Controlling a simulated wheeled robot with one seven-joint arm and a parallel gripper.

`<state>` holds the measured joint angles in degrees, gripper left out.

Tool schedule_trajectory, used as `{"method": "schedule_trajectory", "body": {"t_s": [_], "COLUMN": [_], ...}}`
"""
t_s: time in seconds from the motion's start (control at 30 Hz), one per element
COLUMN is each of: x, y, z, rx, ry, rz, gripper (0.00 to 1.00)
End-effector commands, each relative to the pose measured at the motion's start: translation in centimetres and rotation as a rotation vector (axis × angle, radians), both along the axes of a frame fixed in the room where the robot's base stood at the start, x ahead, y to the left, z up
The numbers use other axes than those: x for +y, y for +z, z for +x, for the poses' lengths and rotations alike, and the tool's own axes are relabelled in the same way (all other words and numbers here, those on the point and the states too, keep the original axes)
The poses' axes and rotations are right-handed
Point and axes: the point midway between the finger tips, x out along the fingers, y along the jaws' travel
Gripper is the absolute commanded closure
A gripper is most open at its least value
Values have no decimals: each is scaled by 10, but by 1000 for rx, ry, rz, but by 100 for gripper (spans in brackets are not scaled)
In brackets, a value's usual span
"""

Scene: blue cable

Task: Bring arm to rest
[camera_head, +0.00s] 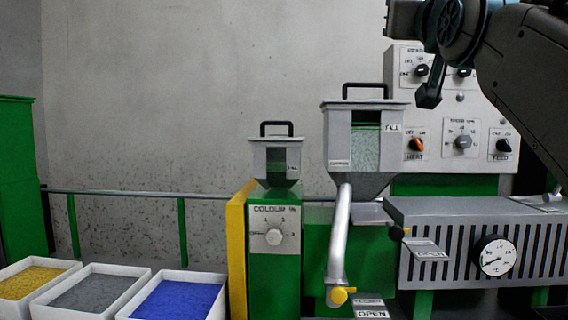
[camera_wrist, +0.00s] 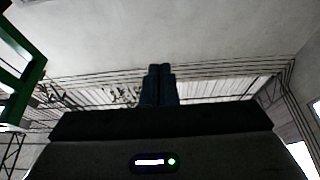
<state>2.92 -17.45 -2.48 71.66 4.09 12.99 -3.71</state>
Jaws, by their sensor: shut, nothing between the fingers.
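My gripper (camera_head: 430,92) hangs at the upper right of the head view, in front of the control panel (camera_head: 408,88) on the wall side. Its fingers are together, with nothing between them. In the wrist view the shut fingers (camera_wrist: 159,84) point up towards the ceiling (camera_wrist: 200,30) and touch nothing. My dark arm comes in from the right edge of the head view and covers part of the panel.
A grey hopper (camera_head: 340,150) and a smaller hopper (camera_head: 262,160) stand on green machine parts. A slotted grey housing with a gauge (camera_head: 496,257) is at right. Trays of yellow, grey (camera_head: 90,293) and blue granules (camera_head: 178,300) stand at lower left. The air before the wall is clear.

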Motion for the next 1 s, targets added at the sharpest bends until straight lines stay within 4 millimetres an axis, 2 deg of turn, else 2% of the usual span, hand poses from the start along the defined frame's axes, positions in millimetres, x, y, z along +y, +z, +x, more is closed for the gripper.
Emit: {"method": "schedule_trajectory", "body": {"t_s": [0.27,0.57,0.67,0.8,1.0], "x": [-3,2,5,11,21], "y": [-17,-53,-72,-111,-174], "z": [19,42,50,55,42], "rx": [118,307,404,590,869], "ry": [-1,16,25,38,53], "rz": [11,25,33,45,59], "gripper": [100,100,100,100,100]}}
